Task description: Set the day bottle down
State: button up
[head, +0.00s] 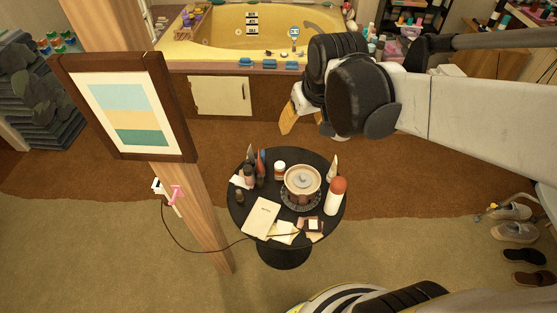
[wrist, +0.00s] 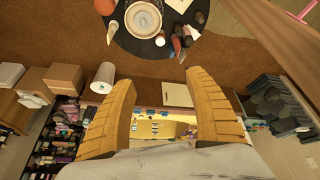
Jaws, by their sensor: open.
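My gripper (head: 303,122) is open and empty in the air, beyond and above the round black table (head: 240,215). In the wrist view its two tan fingers (wrist: 163,78) stand wide apart with nothing between them. I cannot tell which bottle is the day bottle. A larger white bottle with an orange-red cap (head: 334,204) is at the table's right edge. Small dark bottles (head: 249,172) are at the left.
A round pale device (head: 302,181), a pointed white item (head: 332,168), a cream notebook (head: 261,217) and papers crowd the tabletop. A wooden post with a framed picture (head: 130,105) stands left. The yellow tub (head: 262,36) is behind, and a cord (head: 200,250) hangs from the table.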

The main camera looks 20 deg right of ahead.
jog(key=w+f+g, duration=0.1)
jog(key=w+f, duration=0.6)
jog(key=w, duration=0.2)
jog(key=n+g, duration=0.2)
send_near(280, 165)
jog(key=shift+g, duration=0.3)
jog(key=f, duration=0.1)
jog(key=f+b, duration=0.1)
jog(key=f, duration=0.1)
jog(key=w+f, duration=0.1)
jog(key=f, duration=0.1)
jog(key=shift+d+b, duration=0.25)
jog(key=shift+b, duration=0.15)
jog(key=f+b, duration=0.2)
jog(key=f, duration=0.1)
jog(key=f+b, duration=0.1)
jog(key=f, duration=0.1)
jog(key=shift+w+a+f, duration=0.2)
jog(key=shift+w+a, duration=0.05)
jog(key=shift+w, duration=0.15)
jog(key=shift+r, duration=0.15)
grip_shut()
jog(key=shift+r, duration=0.1)
notch_tip(280, 165, up, 10)
jog(key=p, duration=0.4)
